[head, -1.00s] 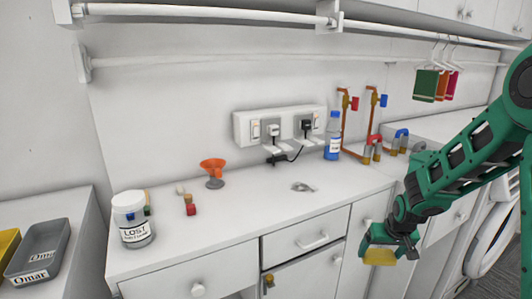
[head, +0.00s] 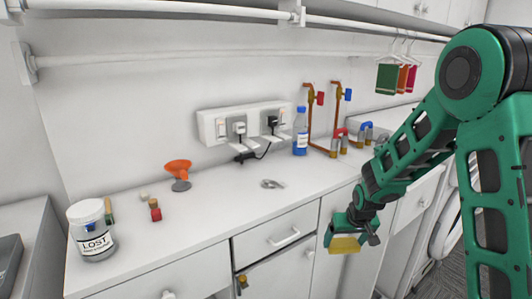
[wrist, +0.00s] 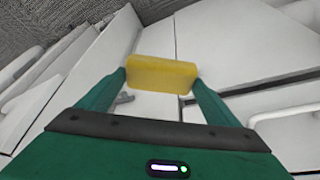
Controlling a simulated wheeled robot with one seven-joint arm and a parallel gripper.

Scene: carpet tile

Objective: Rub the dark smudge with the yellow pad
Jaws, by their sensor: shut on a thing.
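The yellow pad (head: 345,245) is in my gripper (head: 349,233), in front of the white cabinet doors and below the counter's front edge. In the wrist view the yellow pad (wrist: 162,74) spans between the two green fingers, which are shut on it. The pad touches nothing else that I can see. I cannot make out a dark smudge for certain in either view.
The white counter (head: 215,205) holds a jar marked LOST (head: 91,230), an orange funnel (head: 178,172), a small grey metal item (head: 271,184) and a blue bottle (head: 300,132). Sockets with plugs (head: 243,124) are on the wall. Drawer handles (head: 285,236) stick out below.

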